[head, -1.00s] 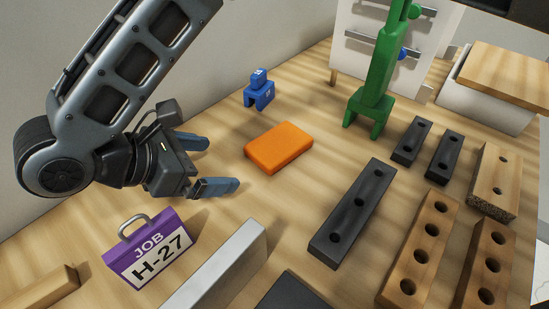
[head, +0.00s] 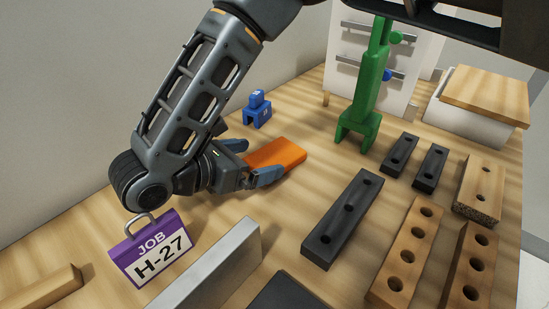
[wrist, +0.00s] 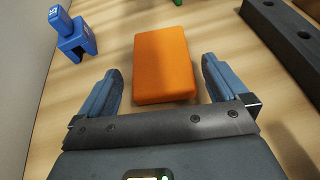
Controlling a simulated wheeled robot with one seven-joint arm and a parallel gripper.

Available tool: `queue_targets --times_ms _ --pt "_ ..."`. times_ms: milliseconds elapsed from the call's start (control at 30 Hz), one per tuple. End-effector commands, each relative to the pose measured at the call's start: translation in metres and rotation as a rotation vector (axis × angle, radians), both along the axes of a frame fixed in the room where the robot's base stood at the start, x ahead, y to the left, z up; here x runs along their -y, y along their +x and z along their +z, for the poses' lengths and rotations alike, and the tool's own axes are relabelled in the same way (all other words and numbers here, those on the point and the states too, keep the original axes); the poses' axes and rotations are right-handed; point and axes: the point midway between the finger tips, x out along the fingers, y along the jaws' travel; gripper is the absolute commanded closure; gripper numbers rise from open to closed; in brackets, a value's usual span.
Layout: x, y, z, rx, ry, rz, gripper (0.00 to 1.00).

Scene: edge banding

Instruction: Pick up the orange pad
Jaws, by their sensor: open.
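The orange pad (head: 278,154) lies flat on the wooden worktop, and its left end is partly hidden by my gripper in the head view. In the wrist view the orange pad (wrist: 164,64) shows whole, its near end between my blue fingertips. My gripper (head: 256,163) is open and low over the worktop, with one finger on each side of the pad's near end. In the wrist view my gripper (wrist: 160,80) shows a gap between each finger and the pad, and nothing is held.
A small blue clamp-like piece (head: 257,110) stands behind the pad. A green upright tool (head: 368,90) stands to the right. Black drilled blocks (head: 342,222) and wooden drilled blocks (head: 408,250) lie at right. A purple job tag (head: 150,248) and grey bar (head: 212,266) are in front.

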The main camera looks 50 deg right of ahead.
Motion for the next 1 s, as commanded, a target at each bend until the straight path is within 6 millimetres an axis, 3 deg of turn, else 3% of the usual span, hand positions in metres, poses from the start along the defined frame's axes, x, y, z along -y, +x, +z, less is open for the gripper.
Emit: queue_targets --times_ms 300,633,1000 --pt "0.041 -0.006 -0.017 -0.001 -0.001 -0.001 0.0" --pt "0.047 -0.007 -0.02 0.0 0.0 0.0 0.0" --pt "0.047 -0.007 -0.02 0.0 0.0 0.0 0.35"
